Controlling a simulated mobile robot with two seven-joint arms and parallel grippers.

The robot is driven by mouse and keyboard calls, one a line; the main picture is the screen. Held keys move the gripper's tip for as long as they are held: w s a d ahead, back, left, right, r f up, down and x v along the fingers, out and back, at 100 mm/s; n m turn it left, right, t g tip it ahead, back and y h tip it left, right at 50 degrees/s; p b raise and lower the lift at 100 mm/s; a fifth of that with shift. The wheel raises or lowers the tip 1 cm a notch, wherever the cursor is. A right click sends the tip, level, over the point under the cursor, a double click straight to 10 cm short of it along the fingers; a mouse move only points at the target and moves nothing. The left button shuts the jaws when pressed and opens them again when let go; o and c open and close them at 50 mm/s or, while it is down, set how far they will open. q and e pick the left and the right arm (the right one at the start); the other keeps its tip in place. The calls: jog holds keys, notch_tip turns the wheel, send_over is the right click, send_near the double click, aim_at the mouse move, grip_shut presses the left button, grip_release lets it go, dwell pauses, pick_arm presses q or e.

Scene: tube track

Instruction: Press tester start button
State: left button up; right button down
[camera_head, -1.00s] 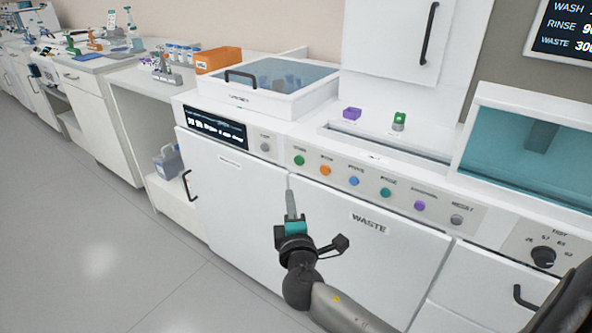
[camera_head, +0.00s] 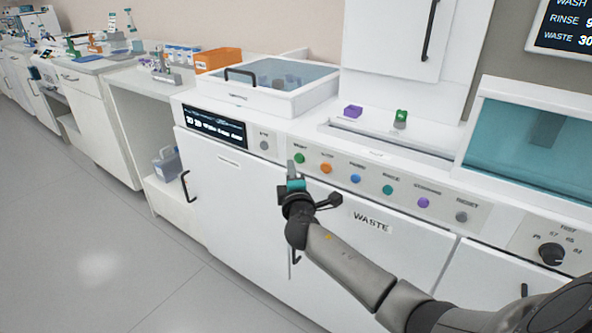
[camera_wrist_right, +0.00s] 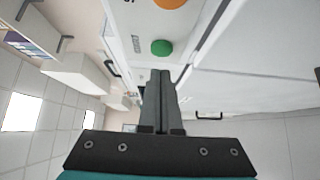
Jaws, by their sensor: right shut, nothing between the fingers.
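The green button (camera_head: 299,158), whose label seems to read "START", is the leftmost coloured button on the machine's front panel strip. In the right wrist view the green button (camera_wrist_right: 161,47) shows just beyond the fingertips. My right gripper (camera_head: 291,166) is shut with nothing between its fingers. Its tips are just below and left of the green button in the head view, close to the panel. A small gap shows between tips and button in the wrist view (camera_wrist_right: 160,74); contact cannot be seen. My left gripper is not in view.
Orange (camera_head: 326,168), blue (camera_head: 355,179), teal (camera_head: 388,190), purple (camera_head: 423,202) and grey (camera_head: 461,217) buttons run rightward. A grey button (camera_head: 264,145) sits left, by the dark display (camera_head: 215,127). The glass-lidded box (camera_head: 282,80) stands above. Floor at left is clear.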

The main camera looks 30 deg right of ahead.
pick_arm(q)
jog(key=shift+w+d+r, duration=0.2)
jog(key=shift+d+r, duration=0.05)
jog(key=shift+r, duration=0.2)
pick_arm(e)
jog(key=shift+w+d, duration=0.3)
jog(key=shift+d, duration=0.6)
jog(key=shift+d, duration=0.1)
